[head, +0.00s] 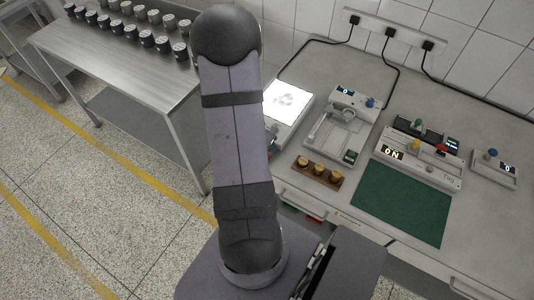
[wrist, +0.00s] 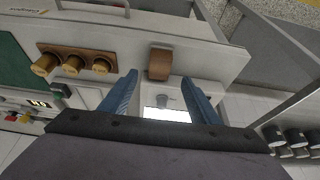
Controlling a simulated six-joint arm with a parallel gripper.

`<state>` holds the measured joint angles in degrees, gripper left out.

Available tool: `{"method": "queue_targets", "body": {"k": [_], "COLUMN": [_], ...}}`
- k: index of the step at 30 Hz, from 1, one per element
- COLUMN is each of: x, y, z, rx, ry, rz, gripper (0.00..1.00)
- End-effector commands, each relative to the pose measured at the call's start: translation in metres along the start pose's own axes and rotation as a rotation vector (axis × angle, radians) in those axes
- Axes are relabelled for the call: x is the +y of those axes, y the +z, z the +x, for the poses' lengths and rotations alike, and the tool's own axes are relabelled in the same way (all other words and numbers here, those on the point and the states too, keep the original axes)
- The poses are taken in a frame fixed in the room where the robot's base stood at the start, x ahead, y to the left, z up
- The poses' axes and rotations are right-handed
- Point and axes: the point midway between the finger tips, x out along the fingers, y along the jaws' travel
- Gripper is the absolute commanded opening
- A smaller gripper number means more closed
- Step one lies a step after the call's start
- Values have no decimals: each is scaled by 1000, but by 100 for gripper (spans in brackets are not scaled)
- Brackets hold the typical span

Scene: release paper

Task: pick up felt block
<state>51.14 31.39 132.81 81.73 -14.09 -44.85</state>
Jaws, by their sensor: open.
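A small brown block (wrist: 160,63), which looks like the felt block, lies on the pale bench top near its edge in the wrist view. In the head view I cannot see it; my arm blocks that area. My gripper (wrist: 159,77) is open, with its two blue fingers spread to either side of the block's near end in the picture. Nothing is held. I cannot tell how far the fingertips are above the bench or whether they touch the block. In the head view the gripper is mostly hidden behind my arm.
A wooden rack (head: 319,172) with three brass weights stands beside the block (wrist: 75,64). A lit white panel (head: 285,101) lies behind my arm. Grey devices (head: 341,125), a green mat (head: 402,202) and a control box (head: 420,158) stand to the right.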

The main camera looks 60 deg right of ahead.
Motion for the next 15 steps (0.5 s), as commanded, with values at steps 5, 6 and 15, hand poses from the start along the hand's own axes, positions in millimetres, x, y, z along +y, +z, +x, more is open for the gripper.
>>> {"method": "queue_targets", "body": {"k": [5, 6, 15], "x": [0, 0, 2], "y": [0, 0, 2], "z": [9, 9, 42], "rx": [-1, -1, -2], "ry": [-1, -1, 1], "rz": [0, 0, 1], "gripper": [56, 56, 56]}}
